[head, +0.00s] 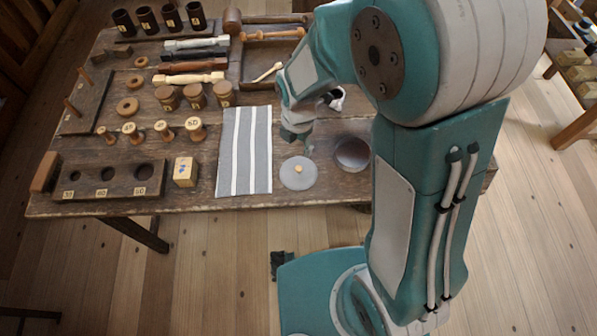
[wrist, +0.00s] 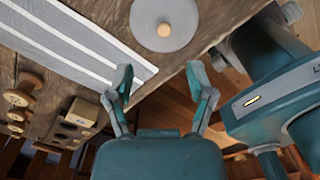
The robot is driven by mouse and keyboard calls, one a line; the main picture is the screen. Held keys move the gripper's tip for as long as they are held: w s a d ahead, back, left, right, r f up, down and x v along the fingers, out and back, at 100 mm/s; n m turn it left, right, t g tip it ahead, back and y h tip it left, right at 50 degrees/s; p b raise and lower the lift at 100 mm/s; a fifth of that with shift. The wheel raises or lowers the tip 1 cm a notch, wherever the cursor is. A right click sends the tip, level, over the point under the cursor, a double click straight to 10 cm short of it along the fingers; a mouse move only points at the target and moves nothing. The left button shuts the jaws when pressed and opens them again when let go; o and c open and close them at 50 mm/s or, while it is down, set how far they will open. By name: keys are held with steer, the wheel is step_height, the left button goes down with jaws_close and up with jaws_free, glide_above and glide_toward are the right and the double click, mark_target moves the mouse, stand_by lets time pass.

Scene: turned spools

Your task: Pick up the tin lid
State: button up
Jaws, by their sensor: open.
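The tin lid (head: 299,174) is a flat grey disc with a small pale wooden knob, lying on the wooden table near its front edge, just right of the striped cloth. It also shows in the wrist view (wrist: 165,24) at the top, its upper part cut off by the frame edge. My gripper (wrist: 160,80) is open and empty in the wrist view, its fingers apart and the lid beyond their tips. In the head view my arm hangs over the table behind the lid, and the fingertips are hard to make out.
A striped cloth (head: 232,150) lies left of the lid. A round tin (head: 352,153) stands close to its right. A block with holes (head: 108,176), a small wooden box (head: 185,171) and several spools are further left. The table's front edge is close to the lid.

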glide_above(298, 168)
steer(key=f, duration=0.5)
steer(key=shift+w+a, duration=0.3)
steer(key=shift+a, duration=0.05)
steer(key=f, duration=0.2)
steer(key=d+f, duration=0.1)
steer(key=f, duration=0.1)
steer(key=shift+s, duration=0.3)
steer(key=shift+a+f, duration=0.15)
steer(key=shift+f, duration=0.4)
jaws_close()
